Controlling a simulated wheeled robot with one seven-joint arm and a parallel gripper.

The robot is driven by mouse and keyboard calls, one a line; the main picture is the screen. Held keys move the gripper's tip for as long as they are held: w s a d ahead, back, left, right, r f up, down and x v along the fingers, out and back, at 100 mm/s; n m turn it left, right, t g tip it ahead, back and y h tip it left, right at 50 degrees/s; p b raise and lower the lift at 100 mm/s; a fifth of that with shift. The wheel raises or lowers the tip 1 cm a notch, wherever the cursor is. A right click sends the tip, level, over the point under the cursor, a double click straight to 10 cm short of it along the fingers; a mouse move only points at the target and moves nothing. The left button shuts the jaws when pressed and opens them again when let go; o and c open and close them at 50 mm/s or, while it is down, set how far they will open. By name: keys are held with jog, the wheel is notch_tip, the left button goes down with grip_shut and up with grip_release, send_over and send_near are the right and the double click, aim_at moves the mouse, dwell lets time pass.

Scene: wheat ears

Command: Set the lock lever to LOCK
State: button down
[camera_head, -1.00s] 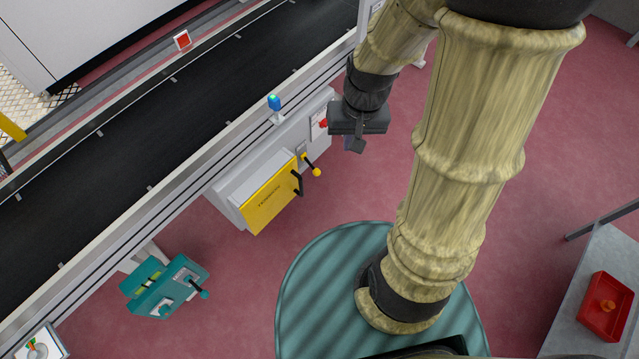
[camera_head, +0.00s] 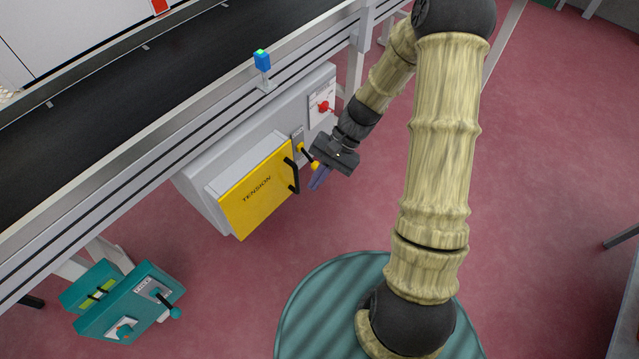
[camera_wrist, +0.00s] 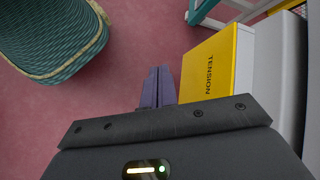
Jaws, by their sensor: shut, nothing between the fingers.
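A small lever with a yellow pivot and yellow knob (camera_head: 313,166) sits on the grey cabinet just right of the yellow TENSION door; I take it to be the lock lever, but its plate is too small to read. It slants down to the right, and my gripper partly overlaps its knob end. My gripper (camera_head: 319,178) is shut and empty, with its purple fingers pointing down, close to the lever; I cannot tell whether they touch. In the wrist view my shut fingers (camera_wrist: 158,72) lie just left of the yellow door (camera_wrist: 209,66). The lever is hidden there.
The door's black handle (camera_head: 292,174) stands out left of my gripper. A red knob (camera_head: 324,107) is on the cabinet above. A teal box (camera_head: 130,305) with its own lever stands lower left, under the conveyor (camera_head: 130,80).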

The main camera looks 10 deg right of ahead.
jog(key=w+a+f+m+t+y+b, duration=0.1)
jog(key=w+f+m+t+y+b, duration=0.2)
jog(key=f+b, duration=0.7)
jog(key=w+f+m+t+y+b, duration=0.15)
jog(key=w+f+y+b, duration=0.35)
jog(key=f+b, duration=0.6)
jog(key=w+a+f+m+t+y+b, duration=0.15)
jog(key=w+f+m+y+b, duration=0.4)
jog(key=f, duration=0.75)
jog(key=w+d+f+m+t+h+b, duration=0.1)
jog(key=w+d+f+m+t+h, duration=0.1)
jog(key=d+m+t, duration=0.3)
jog(key=w+d+f+m+t+h+b, duration=0.1)
jog(key=w+d+f+m+t+b, duration=0.1)
jog(key=d+t, duration=0.6)
notch_tip(320, 180, down, 2)
jog(key=w+m+t, duration=0.1)
jog(key=m+t, duration=0.2)
jog(key=t, duration=0.1)
jog(key=shift+h, duration=0.35)
jog(key=shift+a+r, duration=0.1)
